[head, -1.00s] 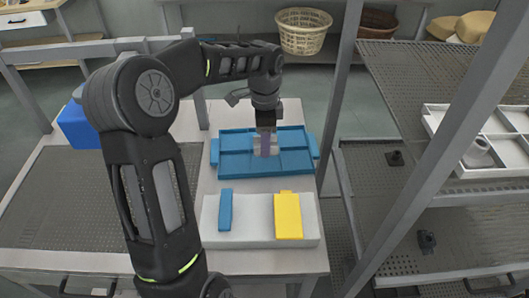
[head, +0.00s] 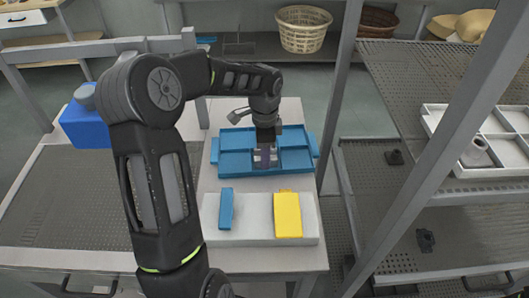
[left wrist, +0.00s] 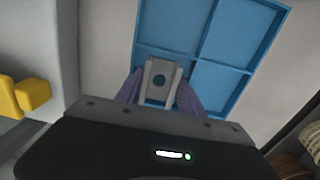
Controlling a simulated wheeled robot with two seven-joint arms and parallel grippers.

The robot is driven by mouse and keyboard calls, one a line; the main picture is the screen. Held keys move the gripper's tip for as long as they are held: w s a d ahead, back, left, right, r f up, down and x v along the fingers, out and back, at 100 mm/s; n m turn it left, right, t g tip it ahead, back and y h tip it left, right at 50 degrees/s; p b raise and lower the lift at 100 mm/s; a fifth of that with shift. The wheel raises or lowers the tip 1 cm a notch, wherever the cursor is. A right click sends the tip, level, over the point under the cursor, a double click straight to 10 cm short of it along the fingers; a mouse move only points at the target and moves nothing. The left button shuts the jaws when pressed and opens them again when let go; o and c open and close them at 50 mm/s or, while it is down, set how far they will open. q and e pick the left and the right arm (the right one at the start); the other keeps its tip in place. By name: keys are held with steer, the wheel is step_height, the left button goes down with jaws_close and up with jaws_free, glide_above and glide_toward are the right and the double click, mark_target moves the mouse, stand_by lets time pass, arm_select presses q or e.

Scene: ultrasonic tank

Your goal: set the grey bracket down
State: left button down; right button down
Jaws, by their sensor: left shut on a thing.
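My left gripper (head: 265,157) is shut on the grey bracket, with its purple fingers on either side of it. The gripper points down over the near middle part of the blue divided tray (head: 232,172), which also shows in the left wrist view (left wrist: 192,55). I cannot tell whether the bracket touches the tray floor. My right gripper is not in view.
A white block (head: 250,230) in front of the tray carries a blue piece (head: 226,209) and a yellow piece (head: 288,215). A perforated metal shelf (head: 400,195) and its post stand at the right. A blue box (head: 84,127) is at the left.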

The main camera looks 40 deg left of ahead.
arm_select(q)
steer(key=c, duration=1)
jaws_free()
steer(key=shift+f, duration=0.1)
step_height(320, 180, up, 12)
steer(key=shift+r+b, duration=0.15)
steer(key=shift+b, duration=0.2)
